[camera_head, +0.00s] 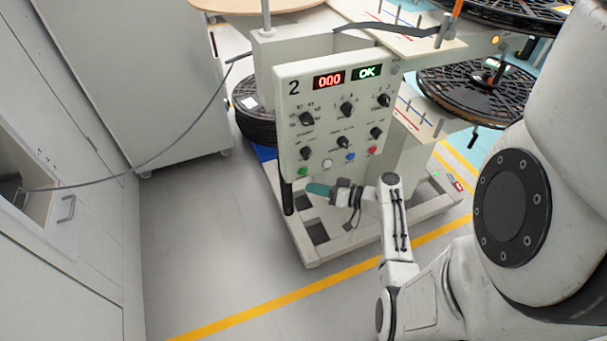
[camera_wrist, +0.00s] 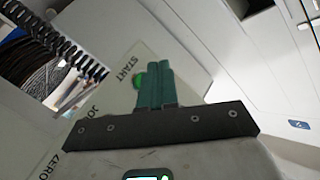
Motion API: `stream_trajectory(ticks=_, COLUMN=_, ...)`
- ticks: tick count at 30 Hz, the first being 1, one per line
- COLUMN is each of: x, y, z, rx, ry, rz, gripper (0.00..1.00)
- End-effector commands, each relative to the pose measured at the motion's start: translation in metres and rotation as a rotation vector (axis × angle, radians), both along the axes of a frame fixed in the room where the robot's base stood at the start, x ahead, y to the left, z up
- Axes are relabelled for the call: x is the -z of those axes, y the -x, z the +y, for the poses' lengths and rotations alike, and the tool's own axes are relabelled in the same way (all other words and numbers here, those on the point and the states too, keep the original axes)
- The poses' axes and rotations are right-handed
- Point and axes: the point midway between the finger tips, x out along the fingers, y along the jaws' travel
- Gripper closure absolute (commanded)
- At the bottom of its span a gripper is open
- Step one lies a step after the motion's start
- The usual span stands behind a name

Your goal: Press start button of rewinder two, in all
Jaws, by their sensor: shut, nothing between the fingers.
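The control panel of rewinder two (camera_head: 324,98) stands upright ahead, marked "2", with displays reading "000" and "OK". Its green start button (camera_head: 303,171) is at the panel's lower left, with white, blue and red buttons to its right. In the wrist view the start button (camera_wrist: 139,80) shows beside the word "START", partly hidden by my fingers. My gripper (camera_head: 312,188) has green fingers, shut and empty. In the head view it is just below and right of the start button. I cannot tell whether the fingertips touch the panel.
Black reels (camera_head: 470,95) sit on the rewinder at the right. A grey cable (camera_head: 170,148) runs from the left cabinet to the machine. A grey cabinet (camera_head: 130,70) stands at the left. The floor in front is clear, with a yellow line (camera_head: 300,288).

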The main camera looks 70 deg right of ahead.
Motion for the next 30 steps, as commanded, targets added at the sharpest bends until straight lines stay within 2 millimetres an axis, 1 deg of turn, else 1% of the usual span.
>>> stream_trajectory(ticks=1, x=0.003, y=-0.004, z=-0.006, rx=0.0, ry=0.003, rz=0.0, gripper=1.0)
stream_trajectory(ticks=3, x=0.003, y=-0.009, z=-0.011, rx=0.0, ry=0.002, rz=0.0, gripper=1.0)
stream_trajectory(ticks=9, x=0.001, y=-0.016, z=-0.02, rx=0.0, ry=0.001, rz=0.0, gripper=1.0)
stream_trajectory(ticks=30, x=0.0, y=-0.018, z=-0.021, rx=0.001, ry=0.0, rz=0.001, gripper=1.0)
